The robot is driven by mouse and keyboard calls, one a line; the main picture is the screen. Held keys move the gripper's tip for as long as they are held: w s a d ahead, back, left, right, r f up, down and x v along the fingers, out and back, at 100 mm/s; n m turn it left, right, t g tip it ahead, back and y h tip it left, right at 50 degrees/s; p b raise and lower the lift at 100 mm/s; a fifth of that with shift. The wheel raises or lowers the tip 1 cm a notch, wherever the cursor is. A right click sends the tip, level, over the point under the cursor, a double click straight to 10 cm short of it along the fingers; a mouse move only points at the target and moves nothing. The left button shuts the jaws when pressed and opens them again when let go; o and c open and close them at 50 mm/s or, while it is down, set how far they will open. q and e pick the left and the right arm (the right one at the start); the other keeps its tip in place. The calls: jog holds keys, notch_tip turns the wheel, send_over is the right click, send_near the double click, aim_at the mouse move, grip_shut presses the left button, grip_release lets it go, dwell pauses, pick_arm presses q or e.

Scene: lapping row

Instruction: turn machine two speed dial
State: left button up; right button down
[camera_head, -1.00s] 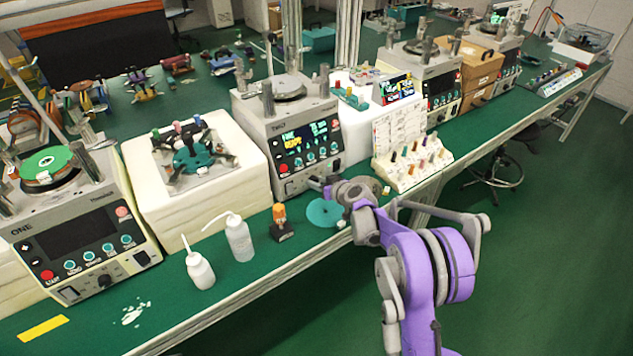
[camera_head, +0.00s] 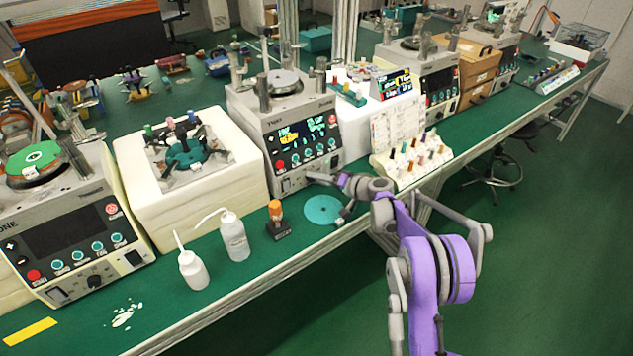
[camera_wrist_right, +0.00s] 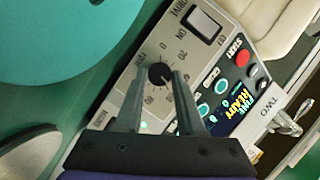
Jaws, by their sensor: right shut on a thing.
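Machine two (camera_head: 262,118) is a grey lapping machine with a lit display on the bench; its front panel also shows in the wrist view. Its speed dial (camera_wrist_right: 160,75) is a small black knob on the pale lower panel (camera_wrist_right: 180,45), with a numbered scale around it. My right gripper (camera_wrist_right: 158,78) has its two grey fingers on either side of the dial, shut on it. In the head view my right gripper (camera_head: 312,178) reaches the lower front of machine two, and the dial is hard to make out there. My left gripper is not in view.
A teal disc (camera_head: 323,209) lies on the bench below my right wrist. An orange-topped stamp (camera_head: 277,218) and two white bottles (camera_head: 234,238) stand to the left. A rack of coloured pegs (camera_head: 413,160) is close on the right. An ON/OFF switch (camera_wrist_right: 203,22) is near the dial.

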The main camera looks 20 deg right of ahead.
jog(key=shift+d+f+m+y+b, duration=0.15)
jog(key=shift+m+y+b, duration=0.45)
jog(key=shift+m, duration=0.3)
jog(key=c, duration=0.5)
grip_release()
jog(key=v, duration=1)
jog(key=shift+s+d, duration=0.25)
jog(key=shift+s, duration=0.1)
